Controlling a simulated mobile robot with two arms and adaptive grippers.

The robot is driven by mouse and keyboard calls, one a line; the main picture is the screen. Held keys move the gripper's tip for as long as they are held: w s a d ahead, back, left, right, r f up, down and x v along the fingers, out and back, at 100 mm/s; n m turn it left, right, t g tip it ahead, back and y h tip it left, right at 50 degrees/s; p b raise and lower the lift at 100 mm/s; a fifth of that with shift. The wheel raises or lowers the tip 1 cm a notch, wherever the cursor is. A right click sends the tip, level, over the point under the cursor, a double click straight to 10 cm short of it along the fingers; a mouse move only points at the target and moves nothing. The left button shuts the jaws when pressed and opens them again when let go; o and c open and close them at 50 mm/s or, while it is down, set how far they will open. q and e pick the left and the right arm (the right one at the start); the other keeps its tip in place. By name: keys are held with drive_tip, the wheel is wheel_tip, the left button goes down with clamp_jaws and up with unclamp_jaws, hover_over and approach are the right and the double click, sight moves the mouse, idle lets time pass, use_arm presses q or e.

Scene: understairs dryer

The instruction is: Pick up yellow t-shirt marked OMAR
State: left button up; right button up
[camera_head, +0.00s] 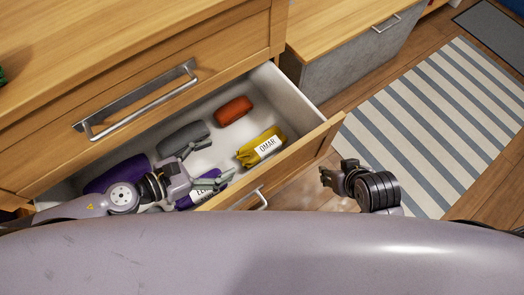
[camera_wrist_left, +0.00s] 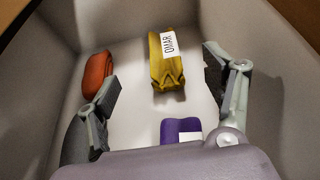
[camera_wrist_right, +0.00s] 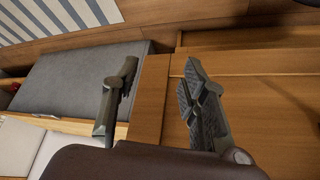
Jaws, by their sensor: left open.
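The yellow t-shirt (camera_head: 261,147), rolled up with a white OMAR label, lies at the right end of the open drawer (camera_head: 310,135). In the left wrist view the yellow t-shirt (camera_wrist_left: 167,62) lies ahead, between the lines of the two fingers. My left gripper (camera_head: 208,163) is inside the drawer, left of the shirt, open and empty; its fingers also show in the left wrist view (camera_wrist_left: 168,90). My right gripper (camera_head: 337,174) is outside the drawer, to its right; in the right wrist view its fingers (camera_wrist_right: 160,85) are apart with nothing between them.
An orange roll (camera_head: 233,110), a grey roll (camera_head: 184,138) and purple rolls (camera_head: 118,174) share the drawer. The drawer's walls and front surround them. A grey-fronted bench (camera_head: 345,75) and a striped rug (camera_head: 430,125) lie to the right.

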sight(266, 141)
use_arm(q)
drive_tip(key=shift+f+b, duration=0.45)
drive_tip(key=shift+f, duration=0.5)
drive_tip(key=shift+d, duration=0.1)
drive_tip(key=p+x, duration=0.3)
drive_tip(key=x, duration=0.4)
drive_tip(key=shift+w+r, duration=0.15)
drive_tip(key=x, duration=0.4)
drive_tip(key=shift+f, duration=0.25)
drive_tip(key=shift+f+b+x, duration=0.2)
drive_tip(key=shift+b+x, duration=0.25)
drive_tip(key=shift+x, duration=2.6)
use_arm(e)
drive_tip(key=s+d+r+g, duration=0.1)
drive_tip(key=s+r, duration=0.2)
drive_tip(key=s, duration=0.2)
drive_tip(key=shift+d+r+g, duration=0.2)
drive_tip(key=shift+d+g, duration=0.05)
drive_tip(key=shift+g, duration=0.15)
drive_tip(key=shift+s, duration=0.1)
use_arm(q)
drive_tip(key=c, duration=1.3)
